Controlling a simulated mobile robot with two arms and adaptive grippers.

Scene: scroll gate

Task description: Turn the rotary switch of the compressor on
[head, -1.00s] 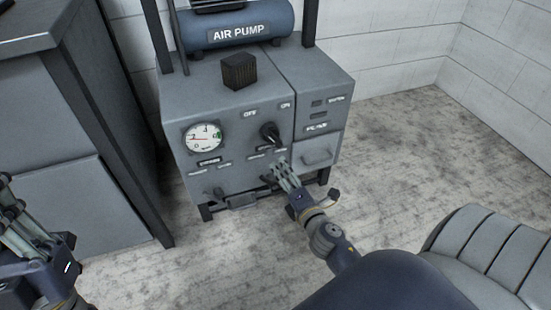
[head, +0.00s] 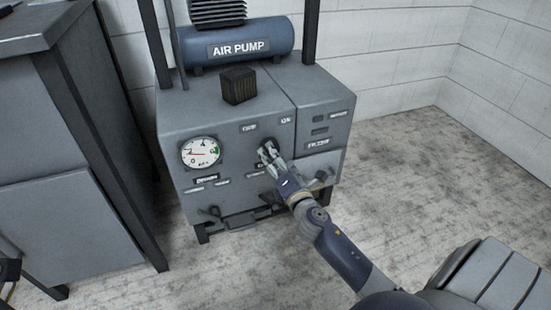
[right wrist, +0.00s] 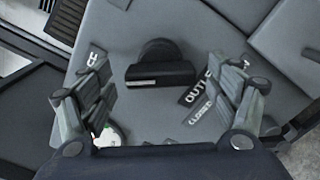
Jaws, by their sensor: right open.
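The compressor (head: 172,118) is a grey cabinet with a blue tank on top marked AIR PUMP. Its rotary switch, a black knob, sits on the front panel below the OFF and ON labels. My right gripper (head: 269,152) is at the knob and partly covers it in the head view. In the right wrist view the knob (right wrist: 160,72) lies between the two spread fingers of my right gripper (right wrist: 163,103), with gaps on both sides. The gripper is open and holds nothing. Only a dark bit of my left arm shows at the lower left edge.
A round gauge (head: 201,152) is left of the knob. A small black block (head: 238,85) stands on the cabinet top. A dark grey cabinet (head: 50,190) is on the left. A grey padded seat (head: 490,285) is at lower right. The floor on the right is clear.

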